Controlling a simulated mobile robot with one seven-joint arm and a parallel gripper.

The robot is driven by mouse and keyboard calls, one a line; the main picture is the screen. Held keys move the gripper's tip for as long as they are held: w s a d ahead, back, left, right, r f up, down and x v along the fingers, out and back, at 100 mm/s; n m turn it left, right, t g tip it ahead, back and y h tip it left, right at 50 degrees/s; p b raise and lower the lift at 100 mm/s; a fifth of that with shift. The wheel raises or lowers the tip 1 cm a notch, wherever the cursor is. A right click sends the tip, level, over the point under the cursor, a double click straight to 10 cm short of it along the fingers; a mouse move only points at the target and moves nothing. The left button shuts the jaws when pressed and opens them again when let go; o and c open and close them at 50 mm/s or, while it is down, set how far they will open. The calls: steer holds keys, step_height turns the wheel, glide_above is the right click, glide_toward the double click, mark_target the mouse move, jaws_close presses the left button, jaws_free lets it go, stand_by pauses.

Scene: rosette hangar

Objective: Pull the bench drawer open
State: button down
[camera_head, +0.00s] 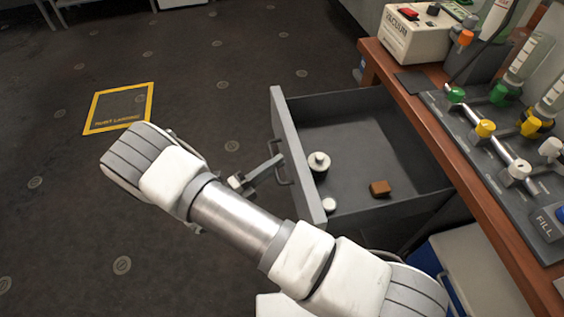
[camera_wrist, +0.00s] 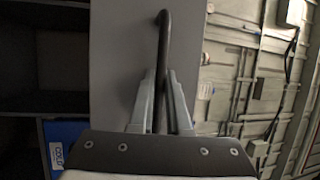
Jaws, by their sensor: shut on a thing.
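The grey bench drawer (camera_head: 301,152) stands well out from the wooden bench in the head view, its inside showing. In it lie a white round-topped item (camera_head: 319,163), a small white round piece (camera_head: 329,204) and a brown block (camera_head: 380,188). My gripper (camera_head: 270,163) is at the outer side of the drawer front, at the handle (camera_head: 283,170). In the wrist view, my gripper (camera_wrist: 161,95) has its two fingers on either side of the dark bar handle (camera_wrist: 163,45), shut on it. The drawer front (camera_wrist: 116,70) fills the middle of that view.
The bench top (camera_head: 430,135) carries a vacuum unit (camera_head: 413,36) and a valve panel (camera_head: 505,165) with coloured knobs. A white-and-blue box (camera_head: 480,275) stands below the bench. Open dark floor lies left, with a yellow-framed floor marking (camera_head: 119,106).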

steer(key=c, duration=1.2)
jaws_free()
steer(key=shift+o, duration=0.2)
steer(key=v, duration=1.7)
steer(key=shift+a, duration=0.2)
